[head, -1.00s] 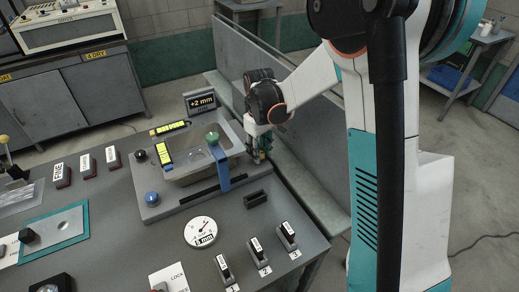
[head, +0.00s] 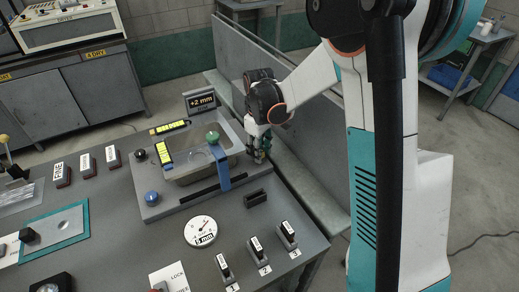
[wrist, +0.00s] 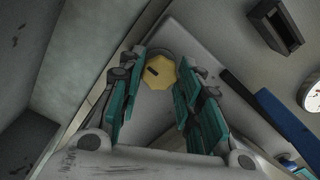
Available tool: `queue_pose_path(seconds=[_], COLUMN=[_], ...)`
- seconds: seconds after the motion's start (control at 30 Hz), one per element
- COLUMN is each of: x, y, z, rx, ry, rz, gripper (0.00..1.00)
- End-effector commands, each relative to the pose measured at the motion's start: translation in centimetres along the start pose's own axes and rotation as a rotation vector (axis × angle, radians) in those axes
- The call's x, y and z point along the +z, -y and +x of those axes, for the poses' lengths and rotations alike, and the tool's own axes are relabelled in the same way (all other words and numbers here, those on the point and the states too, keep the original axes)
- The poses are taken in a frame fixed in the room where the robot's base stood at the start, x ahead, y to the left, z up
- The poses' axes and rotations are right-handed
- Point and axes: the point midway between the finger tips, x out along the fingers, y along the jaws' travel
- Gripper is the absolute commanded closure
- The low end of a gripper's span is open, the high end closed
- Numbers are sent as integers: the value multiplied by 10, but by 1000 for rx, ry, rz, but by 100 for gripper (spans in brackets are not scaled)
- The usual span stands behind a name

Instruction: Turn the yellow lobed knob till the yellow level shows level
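The yellow lobed knob (wrist: 158,73) shows in the wrist view between the two teal-padded fingers of my gripper (wrist: 161,62). Dark gaps of plate show on both sides of it, so the fingers stand apart around it. In the head view my gripper (head: 260,152) points down at the right corner of the grey plate and hides most of the knob. Two yellow levels, one along the back (head: 170,127) and one at the left (head: 164,153), lie on the plate; their bubbles are too small to read. A display (head: 201,101) behind reads +2 mm.
A blue strap (head: 222,171) crosses the tray edge. A dial (head: 200,231) and several switches (head: 258,247) stand in front. A grey panel (head: 285,110) rises at the right.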

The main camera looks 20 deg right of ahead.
Motion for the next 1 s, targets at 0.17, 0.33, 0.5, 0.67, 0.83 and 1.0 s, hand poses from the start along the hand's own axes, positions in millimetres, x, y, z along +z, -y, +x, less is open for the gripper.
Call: queue_pose_path(seconds=[0.17,0.33,0.5,0.67,0.83,1.0], x=[0,0,0,0,0,0], y=[0,0,0,0,0,0], z=[0,0,-9,-34,-70,-99], rx=[0,1,1,1,1,0], ry=[0,0,0,0,0,0], rz=[0,1,1,1,0,0], gripper=[49,49,49,49,49,49])
